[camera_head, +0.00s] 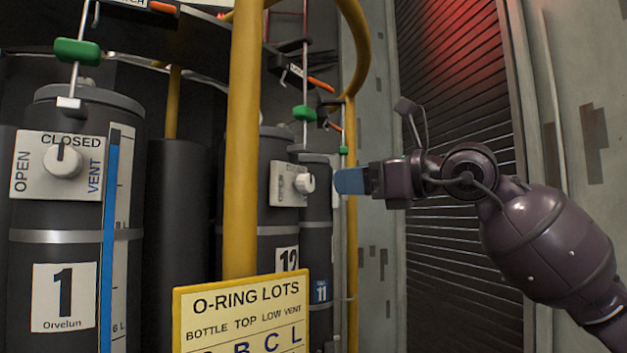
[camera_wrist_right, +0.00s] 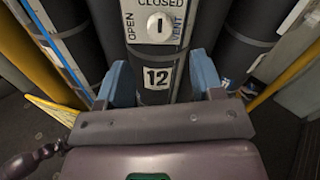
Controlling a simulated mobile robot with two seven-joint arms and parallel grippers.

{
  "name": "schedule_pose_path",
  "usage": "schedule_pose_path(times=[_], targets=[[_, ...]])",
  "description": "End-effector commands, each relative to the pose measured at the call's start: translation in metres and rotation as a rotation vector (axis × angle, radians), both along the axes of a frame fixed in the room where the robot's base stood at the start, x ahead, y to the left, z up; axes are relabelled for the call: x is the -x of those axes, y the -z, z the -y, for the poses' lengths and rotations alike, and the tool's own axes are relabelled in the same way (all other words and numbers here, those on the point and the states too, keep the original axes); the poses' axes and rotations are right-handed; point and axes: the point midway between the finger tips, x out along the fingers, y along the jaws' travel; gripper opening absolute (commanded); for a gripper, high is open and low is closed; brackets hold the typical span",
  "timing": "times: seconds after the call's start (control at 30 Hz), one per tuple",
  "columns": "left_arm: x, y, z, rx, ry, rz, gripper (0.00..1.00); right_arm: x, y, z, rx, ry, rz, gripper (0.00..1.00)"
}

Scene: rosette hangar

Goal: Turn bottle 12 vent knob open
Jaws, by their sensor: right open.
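Bottle 12 (camera_head: 263,225) is a dark cylinder with a white "12" label, partly hidden by the yellow post. Its white vent knob (camera_head: 304,183) sticks out from a white plate. In the right wrist view the knob (camera_wrist_right: 158,27) sits under the word CLOSED, with OPEN on its left and VENT on its right; its dark mark is upright, towards CLOSED. My right gripper (camera_head: 350,181) is to the right of the knob, apart from it. In the wrist view its blue fingers (camera_wrist_right: 160,80) are spread, with nothing between them but the bottle's front beyond. My left gripper is not in view.
A yellow post (camera_head: 243,130) stands in front of the bottles, with a yellow O-RING LOTS sign (camera_head: 240,310) below. Bottle 1 (camera_head: 120,260) is at left; bottle 11 (camera_head: 318,235) is beside bottle 12. A yellow rail (camera_head: 351,240) and grey wall lie behind my gripper.

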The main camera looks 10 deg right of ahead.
Motion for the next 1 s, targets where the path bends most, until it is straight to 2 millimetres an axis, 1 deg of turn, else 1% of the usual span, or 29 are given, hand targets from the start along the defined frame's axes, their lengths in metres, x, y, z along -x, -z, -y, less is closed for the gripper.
schedule_pose_path(times=[0.03,0.3,0.5,0.7,0.9,0.93,1.0], targets=[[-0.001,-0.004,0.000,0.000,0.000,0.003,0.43,-0.006,-0.003,-0.007,-0.002,-0.004,0.002,0.61],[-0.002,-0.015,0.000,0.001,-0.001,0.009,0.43,-0.038,-0.003,-0.039,-0.002,-0.003,0.000,0.61],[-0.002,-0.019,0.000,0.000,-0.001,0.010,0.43,-0.053,-0.002,-0.054,-0.003,-0.003,0.000,0.61],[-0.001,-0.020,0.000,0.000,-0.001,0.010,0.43,-0.058,-0.001,-0.058,-0.001,-0.001,0.001,0.61],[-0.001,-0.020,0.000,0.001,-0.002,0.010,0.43,-0.058,0.000,-0.058,-0.001,-0.001,0.001,0.61],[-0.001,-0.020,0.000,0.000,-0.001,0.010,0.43,-0.058,0.000,-0.058,-0.001,-0.001,0.001,0.59],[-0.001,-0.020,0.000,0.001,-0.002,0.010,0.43,-0.058,0.000,-0.058,-0.002,-0.001,0.001,0.49]])
